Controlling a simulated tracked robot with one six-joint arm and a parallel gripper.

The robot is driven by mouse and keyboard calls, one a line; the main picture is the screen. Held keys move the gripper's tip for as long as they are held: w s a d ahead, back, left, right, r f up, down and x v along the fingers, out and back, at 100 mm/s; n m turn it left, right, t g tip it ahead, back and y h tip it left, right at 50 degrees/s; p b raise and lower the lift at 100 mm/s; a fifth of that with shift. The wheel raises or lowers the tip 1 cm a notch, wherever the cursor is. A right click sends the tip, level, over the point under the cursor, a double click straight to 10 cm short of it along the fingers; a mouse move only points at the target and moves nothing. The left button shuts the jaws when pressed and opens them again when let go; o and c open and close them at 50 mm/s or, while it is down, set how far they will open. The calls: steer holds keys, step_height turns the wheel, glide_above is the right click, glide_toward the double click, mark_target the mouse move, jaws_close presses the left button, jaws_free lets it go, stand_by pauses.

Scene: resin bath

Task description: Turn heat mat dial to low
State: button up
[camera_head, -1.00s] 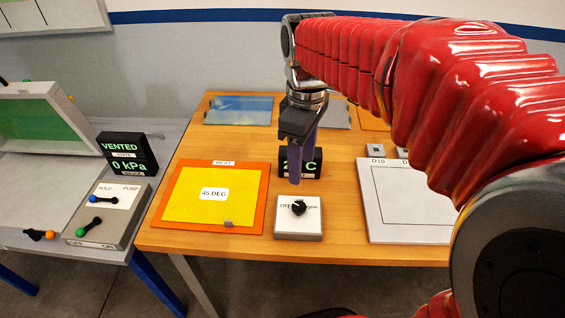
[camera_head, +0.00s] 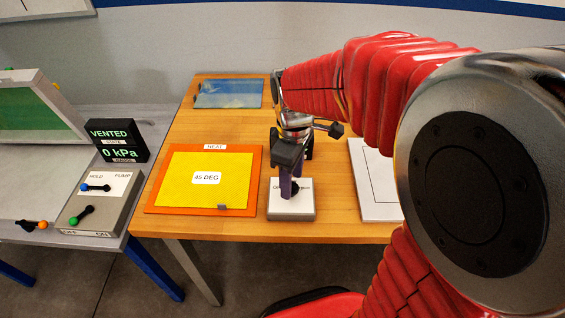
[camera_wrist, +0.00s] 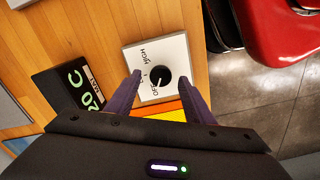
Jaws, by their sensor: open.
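The heat mat dial is a round black knob (camera_wrist: 160,77) on a white box (camera_head: 304,206), with OFF and HIGH lettering in the wrist view. The knob's pointer appears toward the OFF side, but its exact setting is hard to read. My gripper (camera_head: 290,193) is open and points down over the box. In the wrist view its purple fingers (camera_wrist: 160,82) are on either side of the knob, with a gap showing at each side. In the head view the fingers partly hide the knob and lettering. The heat mat (camera_head: 207,195) is yellow with an orange border, marked 45 DEG.
A black display (camera_wrist: 82,94) reading 20 C stands beside the dial box. A white board (camera_head: 376,185) lies to the right. A bluish sheet (camera_head: 228,94) lies at the back. The vacuum gauge (camera_head: 118,141) and a lever box (camera_head: 98,205) are on the left table.

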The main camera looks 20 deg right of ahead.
steer(key=shift+f, duration=0.75)
steer(key=shift+c, duration=0.2)
steer(key=c, duration=0.9)
steer(key=shift+a, duration=0.25)
steer(key=shift+c, duration=0.5)
steer(key=shift+d, duration=0.25)
